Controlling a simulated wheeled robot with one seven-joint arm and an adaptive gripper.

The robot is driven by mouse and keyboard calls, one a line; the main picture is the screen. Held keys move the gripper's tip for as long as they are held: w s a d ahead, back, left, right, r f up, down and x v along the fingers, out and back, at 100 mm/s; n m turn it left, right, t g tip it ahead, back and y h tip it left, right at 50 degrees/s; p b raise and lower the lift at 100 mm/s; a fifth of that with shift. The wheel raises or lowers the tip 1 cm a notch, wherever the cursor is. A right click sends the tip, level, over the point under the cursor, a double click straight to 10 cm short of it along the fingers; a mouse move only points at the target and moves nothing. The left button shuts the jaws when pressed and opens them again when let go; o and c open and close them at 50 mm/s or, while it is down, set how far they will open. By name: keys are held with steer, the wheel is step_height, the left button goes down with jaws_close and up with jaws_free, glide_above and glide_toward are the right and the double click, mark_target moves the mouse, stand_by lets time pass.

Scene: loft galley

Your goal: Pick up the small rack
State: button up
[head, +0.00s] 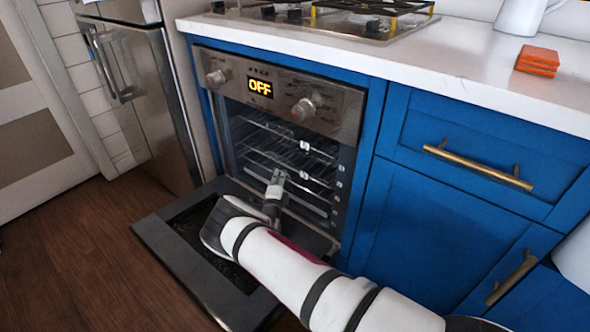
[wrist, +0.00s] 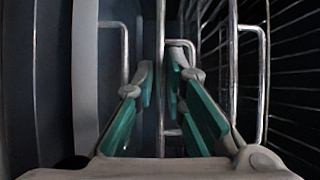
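The oven (head: 285,150) is open, and thin wire racks (head: 300,155) sit inside it, one above another. I cannot tell from size alone which is the small rack. My gripper (head: 277,178) reaches over the lowered door to the front of the racks. In the wrist view, its teal-padded fingers (wrist: 161,75) stand a narrow gap apart, on either side of a rack's bright front wire (wrist: 160,20). Dark gaps show beside the wire, so the grip looks open. A small wire loop (wrist: 182,42) shows by the right finger, partly hidden by it.
The lowered oven door (head: 165,240) lies under my arm. Blue cabinets with brass handles (head: 478,167) stand to the right, and a steel fridge (head: 140,95) to the left. More wire loops (wrist: 252,30) flank my fingers closely. Orange sponges (head: 538,60) lie on the counter.

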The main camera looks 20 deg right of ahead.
steer(key=shift+c, duration=0.3)
jaws_close()
steer(key=shift+r, duration=0.15)
stand_by(0.4)
